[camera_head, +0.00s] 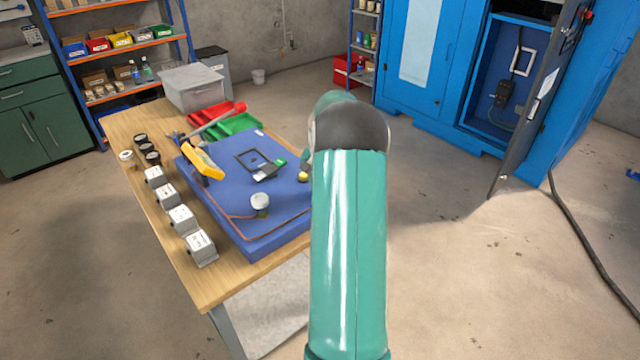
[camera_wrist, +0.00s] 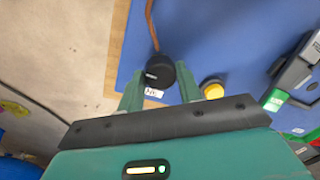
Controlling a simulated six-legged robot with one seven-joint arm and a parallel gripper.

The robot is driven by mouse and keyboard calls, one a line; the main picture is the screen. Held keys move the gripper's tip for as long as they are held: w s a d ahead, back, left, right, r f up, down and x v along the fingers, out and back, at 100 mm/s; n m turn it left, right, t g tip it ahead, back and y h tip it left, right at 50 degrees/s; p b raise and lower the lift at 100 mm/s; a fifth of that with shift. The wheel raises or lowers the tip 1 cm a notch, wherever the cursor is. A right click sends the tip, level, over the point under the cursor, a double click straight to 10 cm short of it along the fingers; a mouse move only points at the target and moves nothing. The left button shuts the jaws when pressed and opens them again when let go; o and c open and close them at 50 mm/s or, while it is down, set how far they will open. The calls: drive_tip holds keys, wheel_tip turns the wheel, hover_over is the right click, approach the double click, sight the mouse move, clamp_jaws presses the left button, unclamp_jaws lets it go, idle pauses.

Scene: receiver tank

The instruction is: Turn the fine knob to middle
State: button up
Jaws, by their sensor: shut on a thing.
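In the wrist view a black round knob (camera_wrist: 159,72) stands on the blue panel (camera_wrist: 222,40), with a small white label beside it and a brown cable running up to it. The label's text is too small to read, so I cannot tell if this is the fine knob. My gripper (camera_wrist: 158,84) has its two green fingers on either side of the black knob, shut on it. A gold knob (camera_wrist: 213,90) sits to the right, just outside the right finger. In the head view my arm hides the gripper and the black knob; the gold knob (camera_head: 303,176) shows beside the arm.
The blue panel (camera_head: 240,222) lies on a wooden table (camera_head: 190,262). Several white boxes (camera_head: 182,220) line the left edge.

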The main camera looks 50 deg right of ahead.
drive_tip(key=n, duration=0.4)
drive_tip(key=shift+n, duration=0.3)
drive_tip(key=n, duration=0.4)
drive_tip(key=shift+n, duration=0.3)
drive_tip(key=n, duration=0.4)
drive_tip(key=shift+w+n, duration=0.1)
drive_tip(key=shift+n, duration=0.2)
drive_tip(key=shift+n+g, duration=0.3)
drive_tip(key=shift+n, duration=1.6)
drive_tip(key=o, duration=1)
wheel_tip(320, 180, up, 14)
drive_tip(key=shift+d, duration=0.25)
